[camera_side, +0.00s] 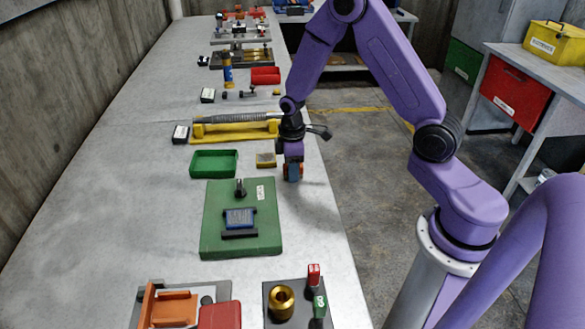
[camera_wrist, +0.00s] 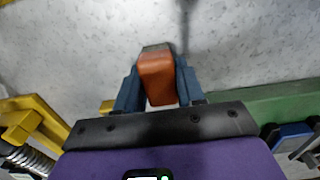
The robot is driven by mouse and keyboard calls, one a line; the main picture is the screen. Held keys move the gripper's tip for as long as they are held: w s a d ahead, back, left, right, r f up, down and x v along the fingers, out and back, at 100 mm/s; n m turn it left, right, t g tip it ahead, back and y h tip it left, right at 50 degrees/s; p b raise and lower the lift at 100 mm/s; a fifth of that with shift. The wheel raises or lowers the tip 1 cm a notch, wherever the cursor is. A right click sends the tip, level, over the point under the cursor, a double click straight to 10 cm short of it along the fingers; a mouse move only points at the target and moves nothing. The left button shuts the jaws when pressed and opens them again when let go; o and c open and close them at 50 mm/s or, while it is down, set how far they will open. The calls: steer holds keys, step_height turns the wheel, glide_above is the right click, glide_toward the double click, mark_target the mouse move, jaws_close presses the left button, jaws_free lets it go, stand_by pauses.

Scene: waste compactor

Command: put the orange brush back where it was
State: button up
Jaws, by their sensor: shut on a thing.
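My gripper (camera_side: 292,172) is over the right edge of the long bench, pointing down, beside the yellow block and above the level of the green board's far end. In the wrist view its two blue fingers (camera_wrist: 158,82) are shut on the orange brush (camera_wrist: 157,74), one on each side. The brush has an orange body with a dark strip at its far end. In the side view the fingers mostly hide it. I cannot tell whether its underside touches the bench.
A yellow block (camera_side: 266,160) and an empty green tray (camera_side: 214,152) lie left of my gripper. A green board (camera_side: 215,235) with a blue part is nearer the camera. A yellow stand (camera_side: 235,137) with a spring lies beyond. Bare bench (camera_side: 120,190) stretches left.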

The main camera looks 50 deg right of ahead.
steer(key=shift+f, duration=0.15)
steer(key=o, duration=1)
step_height(320, 180, up, 12)
steer(key=s+a+r+n, duration=0.2)
steer(key=s+a+r, duration=0.2)
steer(key=s+a, duration=0.6)
steer(key=shift+n, duration=0.8)
steer(key=shift+s+d+r, duration=0.1)
steer(key=shift+s+r, duration=0.25)
steer(key=shift+s, duration=2.55)
steer(key=shift+s+d+r, duration=0.1)
steer(key=shift+s+r, duration=0.3)
steer(key=shift+s, duration=2.5)
steer(key=shift+s+d+r, duration=0.1)
steer(key=shift+s+r, duration=0.25)
steer(key=shift+s, duration=2.55)
